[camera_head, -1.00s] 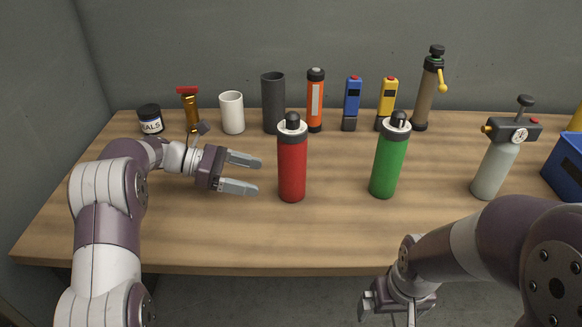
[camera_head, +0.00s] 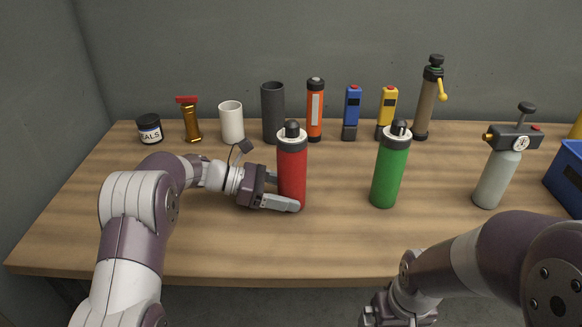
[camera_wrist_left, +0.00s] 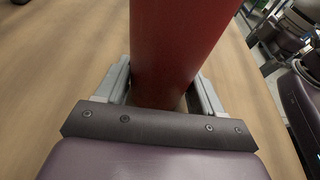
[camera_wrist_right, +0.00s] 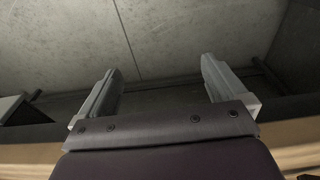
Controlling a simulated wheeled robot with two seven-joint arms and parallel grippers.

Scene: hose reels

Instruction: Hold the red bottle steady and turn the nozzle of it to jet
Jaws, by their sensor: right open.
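The red bottle (camera_head: 292,172) stands upright near the middle of the table, with a grey collar and a dark nozzle (camera_head: 292,129) on top. The nozzle's setting is too small to read. My left gripper (camera_head: 288,203) is low at the bottle, one finger on each side. In the left wrist view the fingers lie against the red body (camera_wrist_left: 172,45), and the bottle's top is out of that view. My right gripper (camera_head: 385,312) is low in front of the table, partly cut off by the frame edge. In the right wrist view it is open and empty (camera_wrist_right: 160,85).
A green bottle (camera_head: 388,172) stands to the right of the red one. A grey sprayer (camera_head: 497,172) and a blue bin (camera_head: 568,170) are further right. A row of tubes, cups and tools lines the back. The table front is clear.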

